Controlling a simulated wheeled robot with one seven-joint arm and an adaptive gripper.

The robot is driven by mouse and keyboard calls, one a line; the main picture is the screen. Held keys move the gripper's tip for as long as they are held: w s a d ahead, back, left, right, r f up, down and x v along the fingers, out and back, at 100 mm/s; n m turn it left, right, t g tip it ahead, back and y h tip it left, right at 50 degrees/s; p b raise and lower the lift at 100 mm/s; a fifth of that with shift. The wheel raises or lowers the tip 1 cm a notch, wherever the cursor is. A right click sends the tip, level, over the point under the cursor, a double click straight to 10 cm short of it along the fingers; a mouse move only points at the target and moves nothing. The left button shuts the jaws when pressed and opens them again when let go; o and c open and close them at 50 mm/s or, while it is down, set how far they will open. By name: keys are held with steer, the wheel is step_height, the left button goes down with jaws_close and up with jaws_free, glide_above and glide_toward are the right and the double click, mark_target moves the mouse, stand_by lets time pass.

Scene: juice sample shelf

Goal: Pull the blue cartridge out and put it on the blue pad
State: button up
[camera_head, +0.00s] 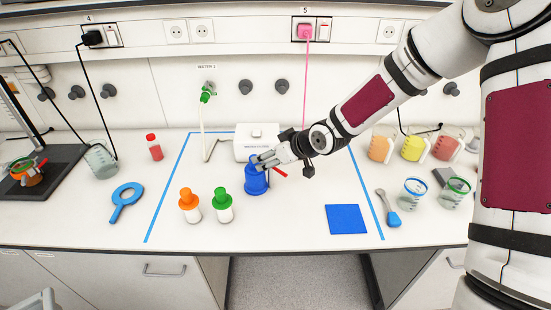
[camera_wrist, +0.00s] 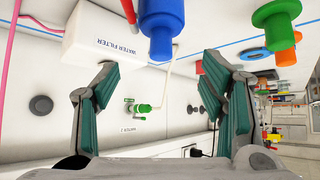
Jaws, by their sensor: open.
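The blue cartridge (camera_head: 256,182) stands upright on the bench in front of the white water filter box (camera_head: 246,148). In the wrist view the cartridge (camera_wrist: 161,14) shows at the top edge, partly cut off, with a lighter blue end. My gripper (camera_head: 260,162) is at the upper part of the cartridge in the head view and hides some of it. In the wrist view my gripper (camera_wrist: 160,68) has its fingers wide apart with nothing between the pads. I cannot tell whether a finger touches the cartridge. The blue pad (camera_head: 347,219) lies flat and bare at the front right.
An orange-capped bottle (camera_head: 189,205) and a green-capped bottle (camera_head: 222,205) stand left of the cartridge. A blue scoop (camera_head: 388,209) and beakers are right of the pad. A red tube (camera_head: 280,172) sticks out by the filter. Bench between cartridge and pad is clear.

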mark_target(255, 172)
steer(key=shift+b+x, duration=2.8)
steer(key=shift+x, duration=1.8)
steer(key=c, duration=1.5)
jaws_close()
